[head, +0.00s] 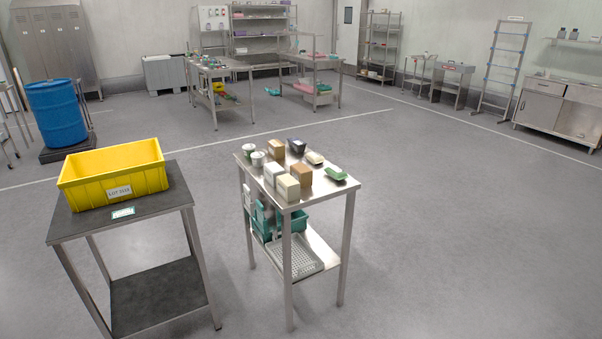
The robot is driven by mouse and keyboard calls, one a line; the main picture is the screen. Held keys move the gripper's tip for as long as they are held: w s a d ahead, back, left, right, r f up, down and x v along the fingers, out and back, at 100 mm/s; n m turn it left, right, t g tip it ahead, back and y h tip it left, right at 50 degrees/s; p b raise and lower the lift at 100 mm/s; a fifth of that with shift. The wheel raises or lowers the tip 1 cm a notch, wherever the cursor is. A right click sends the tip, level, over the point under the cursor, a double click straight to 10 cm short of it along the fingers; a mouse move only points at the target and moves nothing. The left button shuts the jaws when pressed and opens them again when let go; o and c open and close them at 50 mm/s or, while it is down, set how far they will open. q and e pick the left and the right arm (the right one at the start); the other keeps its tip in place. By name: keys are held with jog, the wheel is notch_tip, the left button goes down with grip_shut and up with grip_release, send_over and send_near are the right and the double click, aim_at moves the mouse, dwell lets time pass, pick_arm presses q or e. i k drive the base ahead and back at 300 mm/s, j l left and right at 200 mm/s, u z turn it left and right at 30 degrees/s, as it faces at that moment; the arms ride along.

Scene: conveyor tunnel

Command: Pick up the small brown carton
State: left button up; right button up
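Two brown cartons stand upright on the steel table (328,195) in the middle of the head view. One brown carton (276,148) is toward the back of the tabletop. The other brown carton (302,175) is nearer, right beside a cream carton (287,188). They look close in size, so I cannot tell which one is the small one. The nearer one is partly hidden by the cream carton. Neither of my grippers is in view.
A paler carton (270,173), white cups (257,159), a dark tray (296,146) and a green tray (335,174) share the tabletop. A yellow crate (115,190) sits on a dark-topped stand (165,207) to the left. Floor right of the table is clear.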

aim_at(306, 179)
jog(key=i+l, duration=0.4)
jog(key=i+l+u, duration=0.7)
jog(key=l+u, duration=0.2)
jog(key=l, duration=0.15)
